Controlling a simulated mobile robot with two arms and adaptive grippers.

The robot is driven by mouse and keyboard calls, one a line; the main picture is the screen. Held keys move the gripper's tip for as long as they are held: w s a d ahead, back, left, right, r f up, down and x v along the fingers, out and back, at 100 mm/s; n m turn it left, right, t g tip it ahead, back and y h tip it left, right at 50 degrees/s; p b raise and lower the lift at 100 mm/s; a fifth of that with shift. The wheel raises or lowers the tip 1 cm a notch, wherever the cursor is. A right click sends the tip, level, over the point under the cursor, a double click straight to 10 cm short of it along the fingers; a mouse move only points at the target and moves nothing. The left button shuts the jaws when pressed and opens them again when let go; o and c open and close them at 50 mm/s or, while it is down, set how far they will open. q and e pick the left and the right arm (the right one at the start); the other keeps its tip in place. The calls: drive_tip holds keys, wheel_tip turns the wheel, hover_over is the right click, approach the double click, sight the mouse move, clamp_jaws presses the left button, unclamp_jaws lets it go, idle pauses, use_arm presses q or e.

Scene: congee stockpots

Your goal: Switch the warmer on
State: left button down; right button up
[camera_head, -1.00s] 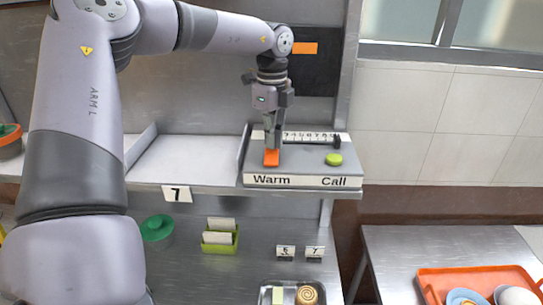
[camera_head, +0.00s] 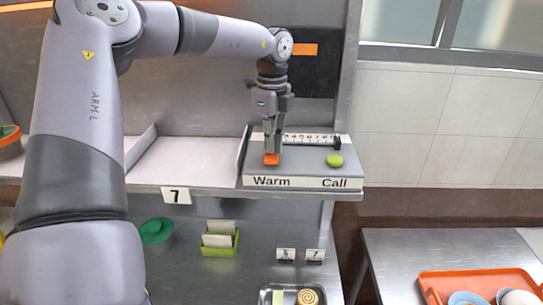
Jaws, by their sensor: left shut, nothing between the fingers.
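The orange rocker or button (camera_head: 271,160) sits above the "Warm" label on the grey control panel (camera_head: 305,170) on the shelf. My left gripper (camera_head: 272,152) is shut and empty, pointing down, with its fingertips at the top of the orange button. They look to be touching it, and they hide part of it. A warm orange glow (camera_head: 25,5) shows along the top left edge of the view. My right gripper is not in view.
A green button (camera_head: 334,160) sits above the "Call" label, right of my left gripper. A numbered slider scale (camera_head: 310,140) runs behind. Below are a green lid (camera_head: 156,230), a green card holder (camera_head: 220,241) and a metal tray (camera_head: 266,297). An orange tray (camera_head: 435,287) stands at right.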

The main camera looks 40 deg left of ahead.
use_arm(q)
drive_tip(key=shift+r+p, duration=1.9)
drive_tip(key=shift+r, duration=1.5)
drive_tip(key=shift+f, duration=0.1)
